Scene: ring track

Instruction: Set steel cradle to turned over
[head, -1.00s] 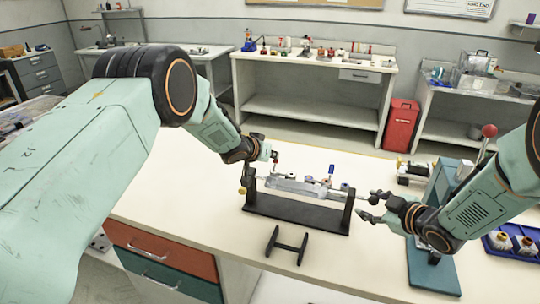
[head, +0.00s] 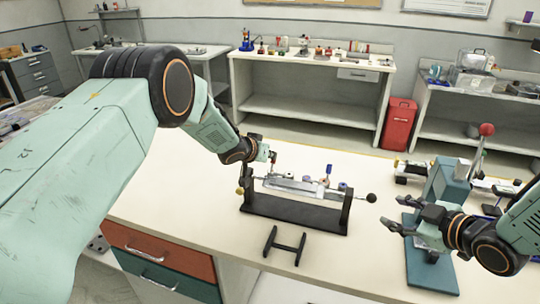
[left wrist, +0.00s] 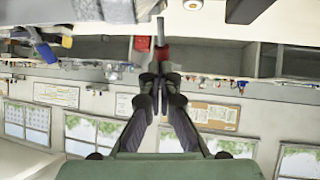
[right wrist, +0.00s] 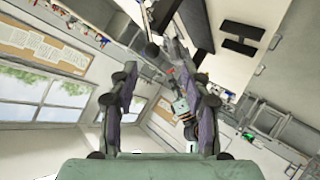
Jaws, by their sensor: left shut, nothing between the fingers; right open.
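The steel cradle (head: 293,186) is a long grey piece lying along a rod between the uprights of a black stand (head: 297,212). Small red, white and blue parts show along its top. A black ball knob (head: 371,198) is at the rod's right end, and a yellow knob (head: 240,190) is at the left. My left gripper (head: 270,155) is shut and empty, just above the stand's left end. My right gripper (head: 386,222) is open and empty, right of the black knob and apart from it. The right wrist view shows the knob (right wrist: 152,50) beyond the right gripper's spread fingers.
A small black H-shaped piece (head: 284,244) lies on the bench in front of the stand. A teal press (head: 446,190) with a red-knobbed lever stands behind my right gripper. The bench top behind the stand is clear. A red bin (head: 397,124) stands on the floor beyond.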

